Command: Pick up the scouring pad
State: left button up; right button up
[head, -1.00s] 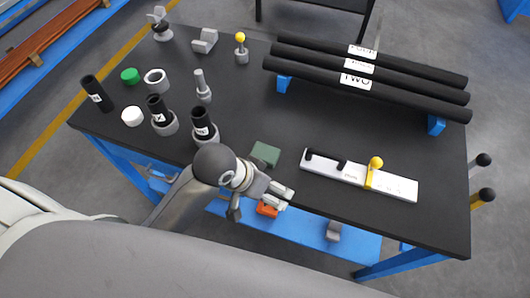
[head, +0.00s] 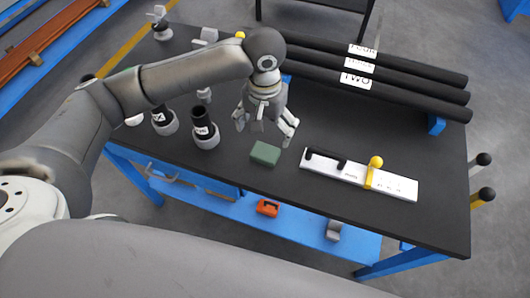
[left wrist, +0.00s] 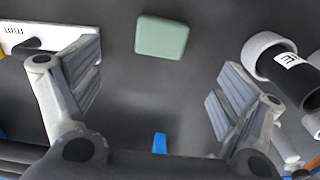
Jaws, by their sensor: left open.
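The scouring pad is a green block (head: 265,153) lying flat on the black table, near its front edge. My left gripper (head: 266,134) is above the table, just behind the pad in the head view, with its fingers pointing down and apart. In the left wrist view the pad (left wrist: 162,37) shows whole at the top middle, beyond the two spread fingertips (left wrist: 158,85), with nothing between them. The gripper is open and does not touch the pad. My right gripper is not in view.
A white plate with a yellow-knobbed clamp (head: 345,171) lies right of the pad. A black tube in a grey ring (head: 204,131) stands to its left. Long black tubes (head: 400,91) lie on blue supports behind. An orange object (head: 267,208) is on the blue lower shelf (head: 225,207).

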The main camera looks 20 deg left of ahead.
aim_at(265, 152)
pick_arm(q)
notch_tip(265, 152, down, 11)
jog(key=shift+w+a+r+p, duration=0.1)
jog(key=shift+w+r+p, duration=0.1)
jog(key=shift+p, duration=0.4)
jog(key=shift+c, duration=0.4)
jog(key=c, duration=1)
